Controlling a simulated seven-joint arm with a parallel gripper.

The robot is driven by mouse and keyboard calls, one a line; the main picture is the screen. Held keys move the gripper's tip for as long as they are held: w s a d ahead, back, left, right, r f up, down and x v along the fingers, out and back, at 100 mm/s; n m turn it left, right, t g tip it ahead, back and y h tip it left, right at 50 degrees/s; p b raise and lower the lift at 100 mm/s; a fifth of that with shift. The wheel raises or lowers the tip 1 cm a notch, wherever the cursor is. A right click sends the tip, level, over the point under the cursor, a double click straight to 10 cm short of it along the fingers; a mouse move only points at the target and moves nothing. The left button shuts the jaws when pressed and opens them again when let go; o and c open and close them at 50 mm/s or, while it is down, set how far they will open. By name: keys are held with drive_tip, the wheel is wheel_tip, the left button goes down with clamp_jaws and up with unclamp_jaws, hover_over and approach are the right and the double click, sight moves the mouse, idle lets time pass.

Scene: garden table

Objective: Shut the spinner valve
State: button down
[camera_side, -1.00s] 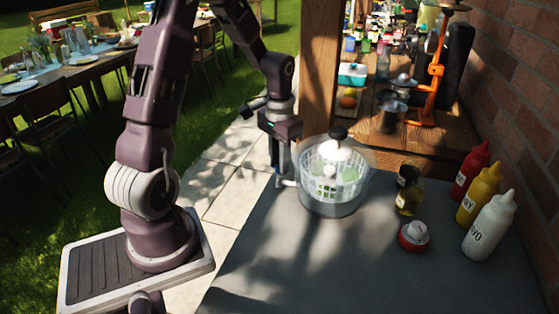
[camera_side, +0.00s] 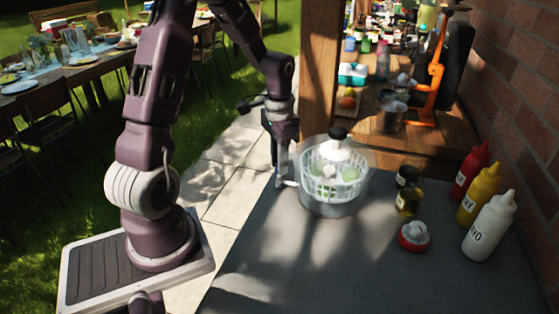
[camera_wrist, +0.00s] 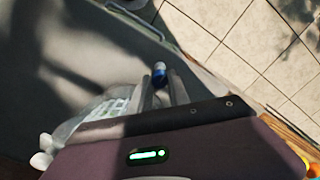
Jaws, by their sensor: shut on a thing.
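The salad spinner (camera_side: 335,195) stands on the dark grey counter, a clear bowl with a white basket, green pieces inside and a black knob on top. My gripper (camera_side: 281,180) points down at the bowl's left side, its fingers low by a small pale fitting there that looks like the valve. In the wrist view my gripper (camera_wrist: 164,86) has its two fingers close around a small part with a blue end (camera_wrist: 159,69), which I take to be the valve's handle. The fingers partly cover the valve, so its exact angle is unclear.
A red-based white item (camera_side: 414,236), dark jars (camera_side: 408,198) and red, yellow and white squeeze bottles (camera_side: 487,225) stand to the right. A wooden post (camera_side: 321,70) rises behind the spinner. The front of the counter (camera_side: 330,275) is clear.

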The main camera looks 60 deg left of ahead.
drive_tip(key=c, duration=1.5)
unclamp_jaws()
wheel_tip(320, 180, up, 7)
drive_tip(key=shift+r, duration=0.1)
drive_tip(key=shift+d+r, duration=0.25)
drive_tip(key=s+d+r+t, duration=0.2)
drive_tip(key=s+d+r, duration=0.1)
drive_tip(key=s+d, duration=0.2)
drive_tip(key=s+d+r+t, duration=0.1)
drive_tip(key=s+d+r, duration=0.2)
drive_tip(key=s+d, duration=0.2)
drive_tip(key=s+d+r+t, duration=0.2)
drive_tip(key=s+d+r, duration=0.1)
drive_tip(key=s+d, duration=0.2)
drive_tip(key=shift+s+d+r+t, duration=0.15)
drive_tip(key=shift+d+r, duration=0.05)
drive_tip(key=shift+d, duration=0.4)
drive_tip(key=shift+s+d+r+t, duration=0.15)
drive_tip(key=shift+d+r, duration=0.05)
drive_tip(key=shift+d, duration=0.4)
